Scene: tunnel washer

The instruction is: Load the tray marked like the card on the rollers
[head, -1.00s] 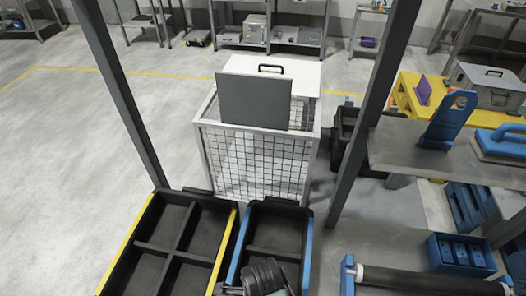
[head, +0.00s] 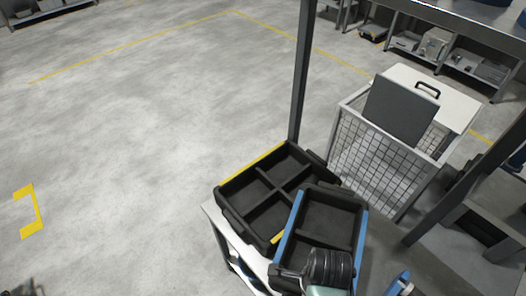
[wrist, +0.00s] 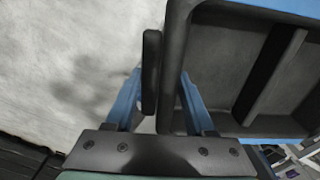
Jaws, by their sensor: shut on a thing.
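The tray with blue edges (head: 362,228) is black with a crossbar inside. It sits in front of the tray with yellow edges (head: 232,168), turned askew to it and overlapping its right side in the head view. My gripper (wrist: 157,78) is shut on the end handle of the blue-edged tray, with one blue finger on each side. The tray's blue rim (wrist: 280,6) shows at the wrist view's upper right. In the head view my wrist hides the tray's near end. No marked card can be made out. Of the rollers, at most a blue end piece (head: 398,284) shows.
A wire basket (head: 375,165) with a white lid and a plain dark grey panel (head: 400,110) stands behind the trays. Dark frame posts (head: 302,75) rise on both sides of it. The trays' stand has a pale edge (head: 235,245). Open floor lies left.

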